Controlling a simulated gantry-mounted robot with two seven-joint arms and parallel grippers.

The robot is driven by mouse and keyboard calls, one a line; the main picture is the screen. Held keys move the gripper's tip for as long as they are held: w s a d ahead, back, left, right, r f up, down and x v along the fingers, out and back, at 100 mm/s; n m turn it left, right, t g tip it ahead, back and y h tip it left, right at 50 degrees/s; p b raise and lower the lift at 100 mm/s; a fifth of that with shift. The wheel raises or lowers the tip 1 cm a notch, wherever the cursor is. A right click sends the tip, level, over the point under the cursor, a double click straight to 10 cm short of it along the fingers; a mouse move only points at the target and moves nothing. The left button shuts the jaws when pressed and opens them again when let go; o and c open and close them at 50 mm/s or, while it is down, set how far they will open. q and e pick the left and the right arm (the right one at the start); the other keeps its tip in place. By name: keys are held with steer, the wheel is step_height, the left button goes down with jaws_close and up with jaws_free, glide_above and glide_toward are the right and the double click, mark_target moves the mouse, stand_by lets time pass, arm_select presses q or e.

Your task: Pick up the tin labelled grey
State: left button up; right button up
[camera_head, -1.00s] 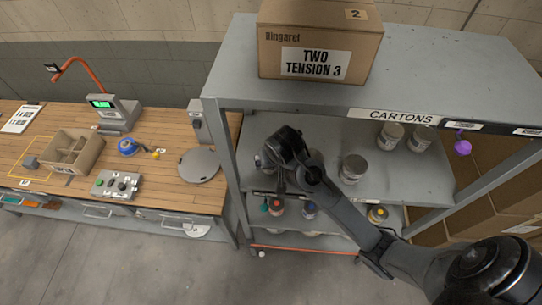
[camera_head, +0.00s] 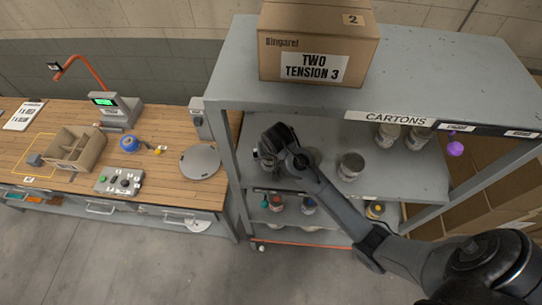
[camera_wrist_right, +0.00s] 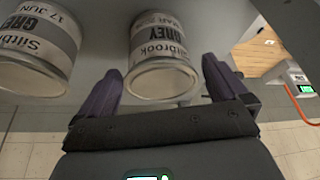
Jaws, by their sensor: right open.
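My right gripper (camera_wrist_right: 161,68) is open, one finger on each side of this tin's near end; contact cannot be told. A second tin whose label begins "GRE" (camera_wrist_right: 38,45) stands beside it, outside the fingers. In the head view my right gripper (camera_head: 273,158) is at the left end of the shelf under the top board, and my wrist hides most of the tin there. My left gripper is not in view.
Another tin (camera_head: 351,166) stands mid-shelf, and two tins (camera_head: 387,135) (camera_head: 419,139) stand farther back right. The rack's top board (camera_head: 430,80) overhangs the arm and carries a carton (camera_head: 318,45). A rack post (camera_head: 226,150) stands left of the gripper. Bottles (camera_head: 308,206) are on the lower shelf.

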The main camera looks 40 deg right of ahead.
steer(key=shift+c, duration=0.2)
steer(key=c, duration=1)
steer(key=shift+c, duration=0.3)
steer(key=shift+r, duration=0.2)
